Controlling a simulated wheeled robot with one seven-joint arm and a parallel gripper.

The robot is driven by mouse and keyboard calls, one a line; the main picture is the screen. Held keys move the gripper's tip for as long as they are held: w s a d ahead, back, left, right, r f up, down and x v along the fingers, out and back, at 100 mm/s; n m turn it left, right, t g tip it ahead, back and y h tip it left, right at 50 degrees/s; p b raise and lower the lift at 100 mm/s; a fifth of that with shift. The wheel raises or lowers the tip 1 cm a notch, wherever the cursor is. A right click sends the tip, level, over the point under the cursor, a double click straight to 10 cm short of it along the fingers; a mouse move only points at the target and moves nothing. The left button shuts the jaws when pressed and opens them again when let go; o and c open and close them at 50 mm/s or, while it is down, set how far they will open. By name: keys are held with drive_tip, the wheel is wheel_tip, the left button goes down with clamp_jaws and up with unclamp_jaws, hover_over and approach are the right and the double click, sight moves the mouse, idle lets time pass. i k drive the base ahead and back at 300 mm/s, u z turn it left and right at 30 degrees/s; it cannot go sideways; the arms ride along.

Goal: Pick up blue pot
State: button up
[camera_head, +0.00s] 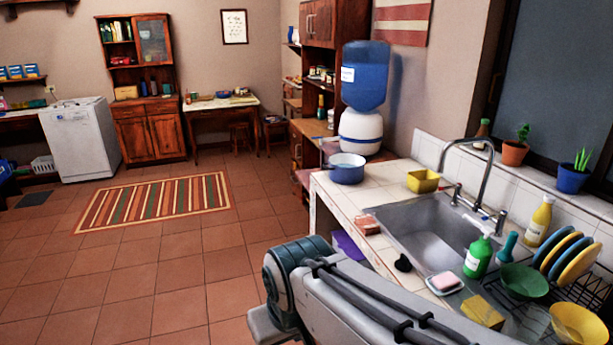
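A blue cooking pot (347,174) with a pale inside stands upright on the far left corner of the white tiled counter, left of the sink. Part of my arm crosses the lower middle of the view, in front of the counter. My gripper cannot be made out in this view, and nothing is seen touching either blue pot.
A steel sink (435,232) with a tall faucet (487,165) lies right of the cooking pot. A yellow container (423,181) and a water dispenser (362,95) stand near it. Bottles, bowls and a dish rack (518,284) crowd the near right. The tiled floor (200,265) at left is open.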

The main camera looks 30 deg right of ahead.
sight(344, 169)
drive_tip(key=u, duration=0.05)
drive_tip(key=i, duration=1.05)
drive_tip(key=z, duration=0.25)
drive_tip(key=i, duration=1.45)
drive_tip(key=z, duration=1.65)
drive_tip(key=i, duration=0.85)
drive_tip(key=z, duration=0.75)
